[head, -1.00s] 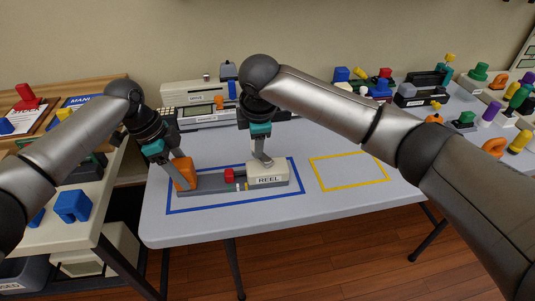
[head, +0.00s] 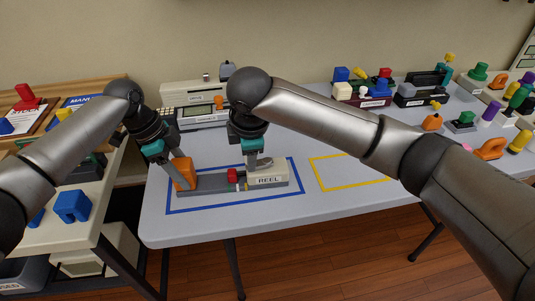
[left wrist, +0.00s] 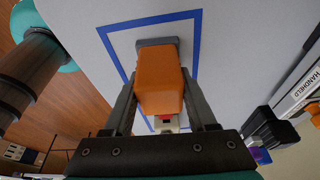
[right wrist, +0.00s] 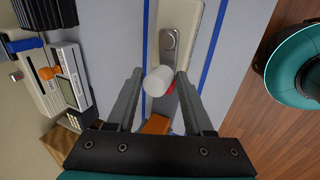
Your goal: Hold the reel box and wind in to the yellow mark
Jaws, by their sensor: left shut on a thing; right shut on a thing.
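The reel unit lies inside the blue outline (head: 215,207) on the table. It has a grey base (head: 207,186), an orange block (head: 183,186) at its left end and a white box labelled REEL (head: 270,177) at its right end. A red piece (head: 232,175) sits on the base beside the white box, with a small pale and yellowish mark near it. My left gripper (head: 181,168) is shut on the orange block (left wrist: 160,92). My right gripper (head: 250,165) is shut on the white knob (right wrist: 158,81) of the grey crank (right wrist: 169,46) on top of the white box.
A yellow outline (head: 318,174) on the table to the right is empty. Handheld devices (head: 195,116) stand along the back. Several coloured parts crowd the right side (head: 490,149). A side table with a blue part (head: 72,205) stands at the left.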

